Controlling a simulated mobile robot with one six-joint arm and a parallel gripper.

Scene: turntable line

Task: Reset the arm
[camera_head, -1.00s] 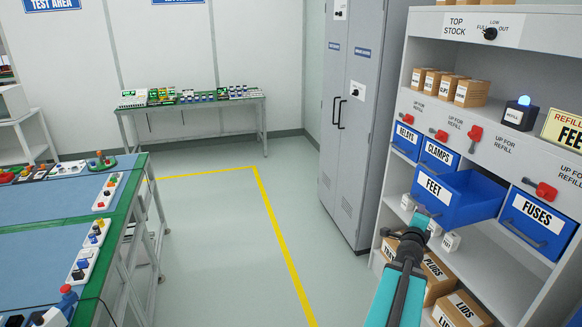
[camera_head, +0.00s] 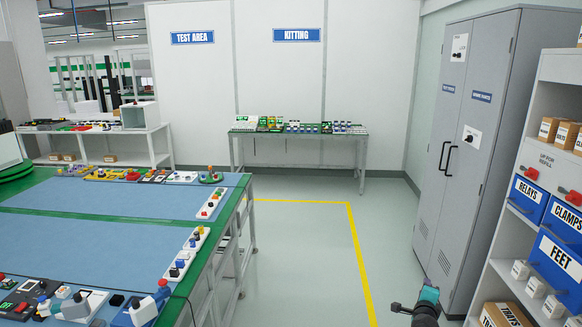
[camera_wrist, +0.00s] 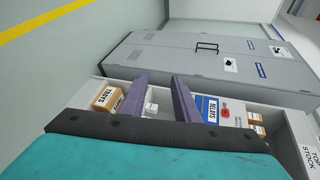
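My gripper (camera_head: 428,293) is at the bottom right of the head view, in front of the cabinet and left of the shelf unit. In the wrist view its two purple-grey fingers (camera_wrist: 160,80) stand apart with nothing held between them. The floor, the cabinet and shelf boxes show beyond them. My arm is low in the head view and mostly cut off by the lower edge.
The shelf unit (camera_head: 507,245) with blue bins marked RELAYS (camera_head: 529,199), CLAMPS (camera_head: 567,217) and FEET (camera_head: 557,262) stands at right. A grey cabinet (camera_head: 462,150) is behind it. A blue-topped bench (camera_head: 110,235) is at left. Clear floor (camera_head: 310,260) lies between.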

